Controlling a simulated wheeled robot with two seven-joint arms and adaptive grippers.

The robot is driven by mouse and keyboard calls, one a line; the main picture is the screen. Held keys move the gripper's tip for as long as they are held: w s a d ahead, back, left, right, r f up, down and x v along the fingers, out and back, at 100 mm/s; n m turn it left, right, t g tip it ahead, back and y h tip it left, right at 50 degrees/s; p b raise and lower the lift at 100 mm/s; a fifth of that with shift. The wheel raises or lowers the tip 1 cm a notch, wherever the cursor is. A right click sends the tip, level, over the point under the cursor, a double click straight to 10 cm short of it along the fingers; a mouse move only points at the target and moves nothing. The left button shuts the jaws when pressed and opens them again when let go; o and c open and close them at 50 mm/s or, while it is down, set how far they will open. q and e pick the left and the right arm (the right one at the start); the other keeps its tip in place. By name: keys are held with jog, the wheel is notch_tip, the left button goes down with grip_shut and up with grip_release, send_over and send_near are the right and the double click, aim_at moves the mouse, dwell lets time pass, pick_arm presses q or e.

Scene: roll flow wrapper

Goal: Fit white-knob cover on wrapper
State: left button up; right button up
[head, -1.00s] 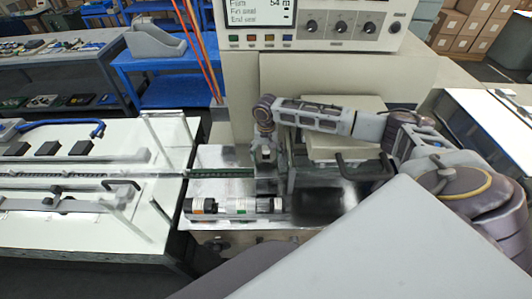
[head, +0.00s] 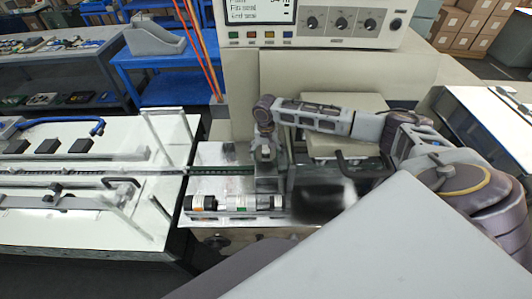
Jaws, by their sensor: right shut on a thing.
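My right gripper (head: 269,180) is over the metal plate at the front of the wrapper (head: 335,75), pointing down just behind a lying roller. It is shut, and its fingertips are small and blurred. A dark, blurred piece with a pale patch, which looks like the white-knob cover (head: 318,203), is directly right of the fingers. Exactly where the fingers hold it cannot be made out. The black, white and silver roller (head: 235,203) lies along the front of the plate (head: 212,178). My left gripper is not in view.
A white conveyor table (head: 90,215) with a chain track and thin rails is on the left. A grey box-like housing (head: 345,125) with a dark handle stands behind my right forearm. Orange cables (head: 190,40) hang left of the control panel. Bare plate shows left of the gripper.

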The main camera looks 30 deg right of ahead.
jog(key=o, duration=2)
jog(key=shift+f, duration=0.1)
jog(key=shift+s, duration=0.1)
